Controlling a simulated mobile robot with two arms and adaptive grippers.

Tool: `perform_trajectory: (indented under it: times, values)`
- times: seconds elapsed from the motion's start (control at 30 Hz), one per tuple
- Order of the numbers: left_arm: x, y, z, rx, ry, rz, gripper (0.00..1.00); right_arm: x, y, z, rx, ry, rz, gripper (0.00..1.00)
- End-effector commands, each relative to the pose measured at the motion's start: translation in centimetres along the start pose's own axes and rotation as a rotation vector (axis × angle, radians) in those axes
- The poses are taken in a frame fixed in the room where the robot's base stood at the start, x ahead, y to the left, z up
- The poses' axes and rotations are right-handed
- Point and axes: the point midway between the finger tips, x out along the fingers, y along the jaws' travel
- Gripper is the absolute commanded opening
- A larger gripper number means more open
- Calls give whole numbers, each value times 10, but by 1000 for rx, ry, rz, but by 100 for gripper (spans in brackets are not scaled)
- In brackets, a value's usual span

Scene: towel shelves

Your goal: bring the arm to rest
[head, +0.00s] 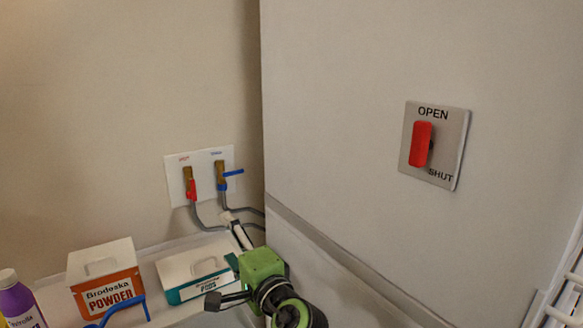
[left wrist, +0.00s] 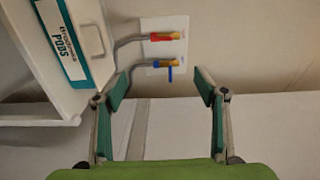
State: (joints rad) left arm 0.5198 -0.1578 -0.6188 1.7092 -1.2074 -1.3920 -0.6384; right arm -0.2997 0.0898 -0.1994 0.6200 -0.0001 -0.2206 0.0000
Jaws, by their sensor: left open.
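My left gripper (head: 223,258) is green with dark links, at the lower middle of the head view. It stands in front of the shelf by the wall. In the left wrist view its two green-padded fingers (left wrist: 161,88) are spread wide with nothing between them. Beyond the fingers is a white wall plate (left wrist: 180,25) with a red-handled valve (left wrist: 165,36) and a blue-handled valve (left wrist: 168,66). In the head view the red handle (head: 192,188) hangs along its pipe and the blue handle (head: 233,173) sticks out sideways. My right gripper is not in view.
A white shelf (head: 165,306) holds a powder box (head: 105,275), a pods box (head: 195,270) and a purple bottle (head: 18,302). A panel at right bears a red lever (head: 420,144), standing near upright, on an OPEN/SHUT plate. White wire racks (head: 567,290) edge the lower right.

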Motion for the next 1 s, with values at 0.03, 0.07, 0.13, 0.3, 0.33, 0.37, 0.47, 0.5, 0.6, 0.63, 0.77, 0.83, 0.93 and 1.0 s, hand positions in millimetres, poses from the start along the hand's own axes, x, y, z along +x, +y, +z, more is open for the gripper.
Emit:
perform_trajectory:
  times: [0.03,0.07,0.13,0.3,0.33,0.37,0.47,0.5,0.6,0.63,0.77,0.83,0.93,1.0]
  values:
    - [1,8,4,-8,-1,20,65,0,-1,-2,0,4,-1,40]
    - [1,13,6,-15,0,32,65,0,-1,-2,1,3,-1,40]
    - [1,24,10,-31,2,62,65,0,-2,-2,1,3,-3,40]
    - [0,58,23,-76,3,149,65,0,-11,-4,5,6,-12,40]
    - [0,64,26,-85,2,165,65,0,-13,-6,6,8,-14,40]
    - [-1,71,30,-95,1,184,65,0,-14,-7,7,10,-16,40]
    - [-4,99,42,-135,-3,259,65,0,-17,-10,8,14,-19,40]
    - [-6,112,48,-153,-6,293,65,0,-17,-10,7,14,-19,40]
    - [-15,146,65,-208,-17,386,65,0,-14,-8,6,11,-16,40]
    - [-18,158,72,-227,-23,420,65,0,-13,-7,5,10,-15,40]
    - [-45,219,110,-334,-64,599,65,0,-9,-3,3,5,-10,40]
    - [-70,256,138,-412,-102,720,65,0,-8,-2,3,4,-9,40]
    - [-111,296,176,-523,-166,880,65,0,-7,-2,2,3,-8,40]
    - [-136,313,196,-583,-205,965,65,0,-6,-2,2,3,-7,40]
